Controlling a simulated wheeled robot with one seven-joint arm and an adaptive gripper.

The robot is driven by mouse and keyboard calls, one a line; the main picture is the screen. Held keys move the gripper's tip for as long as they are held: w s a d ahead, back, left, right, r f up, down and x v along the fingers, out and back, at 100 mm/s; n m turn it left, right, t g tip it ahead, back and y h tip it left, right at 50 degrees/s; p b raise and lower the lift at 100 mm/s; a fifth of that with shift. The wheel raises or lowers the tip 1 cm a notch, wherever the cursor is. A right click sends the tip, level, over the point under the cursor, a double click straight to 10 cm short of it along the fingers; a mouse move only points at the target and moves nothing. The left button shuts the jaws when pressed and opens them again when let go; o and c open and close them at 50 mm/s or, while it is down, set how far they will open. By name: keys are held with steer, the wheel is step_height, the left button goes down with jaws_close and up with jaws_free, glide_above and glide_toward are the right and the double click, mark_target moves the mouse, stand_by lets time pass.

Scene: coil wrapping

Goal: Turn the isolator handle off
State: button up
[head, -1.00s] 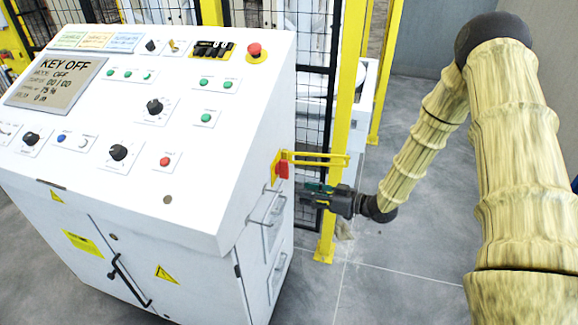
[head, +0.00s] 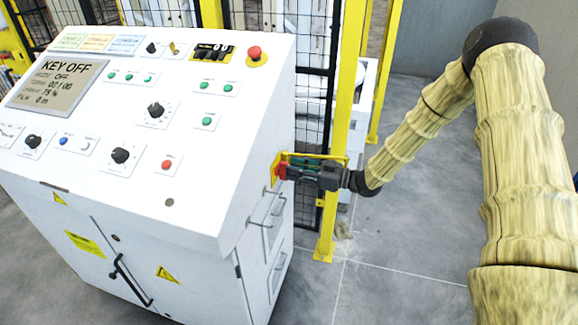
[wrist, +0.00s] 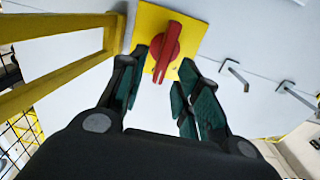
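The isolator handle (wrist: 167,50) is a red rotary lever on a yellow plate (wrist: 150,20), on the right side of the white control cabinet. In the head view the red handle (head: 280,170) shows at the cabinet's side edge, partly hidden by my gripper. My gripper (wrist: 162,88) is open in the wrist view, with its two green-padded fingers on either side of the handle's near end. It does not look closed on the handle. In the head view my gripper (head: 292,168) reaches the handle from the right. Whether a finger touches it cannot be told.
A yellow guard bar (wrist: 60,68) runs close to the left of my gripper. Metal pull handles (wrist: 235,76) stick out of the cabinet side to the right. A yellow post (head: 327,225) and black mesh fence stand behind. The cabinet's screen (head: 57,84) reads KEY OFF.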

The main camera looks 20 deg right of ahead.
mark_target(282, 171)
steer(key=shift+x, duration=1.35)
jaws_close()
